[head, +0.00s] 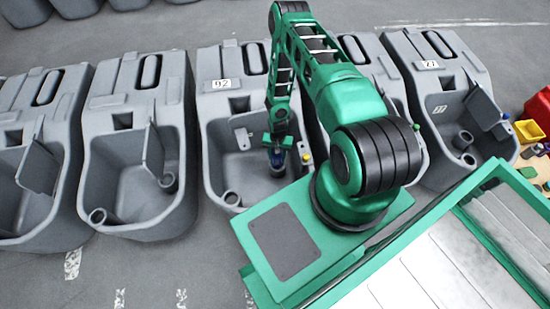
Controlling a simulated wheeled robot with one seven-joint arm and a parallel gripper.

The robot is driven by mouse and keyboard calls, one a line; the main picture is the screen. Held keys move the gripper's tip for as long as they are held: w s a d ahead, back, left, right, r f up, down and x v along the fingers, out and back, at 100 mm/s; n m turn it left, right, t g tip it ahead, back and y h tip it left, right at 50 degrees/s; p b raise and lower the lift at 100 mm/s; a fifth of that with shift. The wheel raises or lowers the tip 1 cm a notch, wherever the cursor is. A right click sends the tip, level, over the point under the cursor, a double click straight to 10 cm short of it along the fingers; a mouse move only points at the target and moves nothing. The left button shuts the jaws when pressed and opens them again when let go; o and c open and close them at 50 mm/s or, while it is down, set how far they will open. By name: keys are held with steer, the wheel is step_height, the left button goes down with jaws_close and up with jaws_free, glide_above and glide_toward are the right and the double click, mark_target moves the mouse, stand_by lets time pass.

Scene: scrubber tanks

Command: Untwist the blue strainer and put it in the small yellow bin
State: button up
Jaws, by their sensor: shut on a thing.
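My gripper (278,148) points down inside the grey tank marked 92, shut on the blue strainer (277,159). The strainer is small and dark blue, largely hidden by my gripper. It sits at the top of a grey upright cylinder (277,174) in the tank; I cannot tell whether it is seated or loose. The small yellow bin (529,131) stands on the floor at the far right, beyond the tank at the right.
Grey scrubber tanks stand in a row, including one at the left (138,135) and one at the right (440,100). Tank walls and raised lids surround my gripper closely. A red container (537,106) and several scattered parts lie near the yellow bin.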

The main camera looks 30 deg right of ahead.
steer(key=shift+r, duration=2.1)
steer(key=shift+r, duration=3)
steer(key=shift+r, duration=0.1)
steer(key=shift+r, duration=2.9)
step_height(320, 180, up, 6)
